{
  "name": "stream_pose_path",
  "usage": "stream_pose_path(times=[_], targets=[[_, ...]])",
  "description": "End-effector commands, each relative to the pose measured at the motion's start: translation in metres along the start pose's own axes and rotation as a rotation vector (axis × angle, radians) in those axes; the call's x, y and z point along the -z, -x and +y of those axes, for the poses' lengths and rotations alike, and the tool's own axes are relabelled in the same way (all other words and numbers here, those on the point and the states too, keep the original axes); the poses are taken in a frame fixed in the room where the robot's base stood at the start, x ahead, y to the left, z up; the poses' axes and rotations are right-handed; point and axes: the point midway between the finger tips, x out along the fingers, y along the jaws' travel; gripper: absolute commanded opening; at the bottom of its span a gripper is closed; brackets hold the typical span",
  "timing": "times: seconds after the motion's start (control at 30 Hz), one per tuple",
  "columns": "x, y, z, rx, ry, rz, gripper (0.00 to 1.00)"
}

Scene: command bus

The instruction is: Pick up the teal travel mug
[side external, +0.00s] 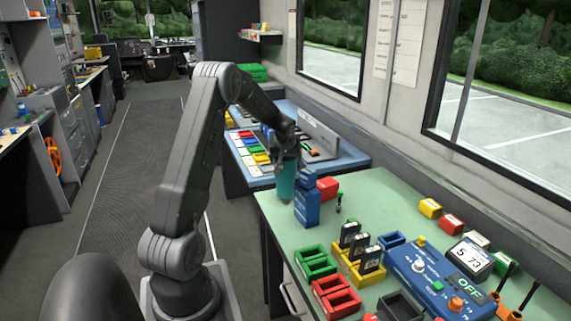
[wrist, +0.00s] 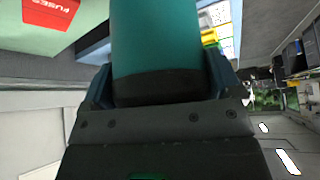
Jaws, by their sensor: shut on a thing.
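In the side view the gripper is at the mug's top, mostly hidden by my own arm. I cannot tell whether the mug's base touches the table.
The blue container (side external: 307,203) stands close to the mug's right, with a red box (side external: 327,187) behind it. Green (side external: 315,262), red (side external: 336,297) and yellow (side external: 358,268) holders and a blue device (side external: 428,280) crowd the table's front. A blue bench with colored keys (side external: 250,150) lies behind.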

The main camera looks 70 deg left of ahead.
Motion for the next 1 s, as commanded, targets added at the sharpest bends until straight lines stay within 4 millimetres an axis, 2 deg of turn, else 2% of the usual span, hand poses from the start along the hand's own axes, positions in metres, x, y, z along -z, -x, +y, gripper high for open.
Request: stream_pose_path(times=[0.4, 0.53, 0.73, 1.0], targets=[[0.058, 0.089, 0.000, -0.003, 0.002, 0.009, 0.39], [0.072, 0.111, 0.000, -0.002, 0.001, 0.007, 0.39], [0.084, 0.131, 0.000, -0.002, 0.001, 0.004, 0.39], [0.087, 0.135, 0.000, -0.002, 0.001, 0.003, 0.39]])
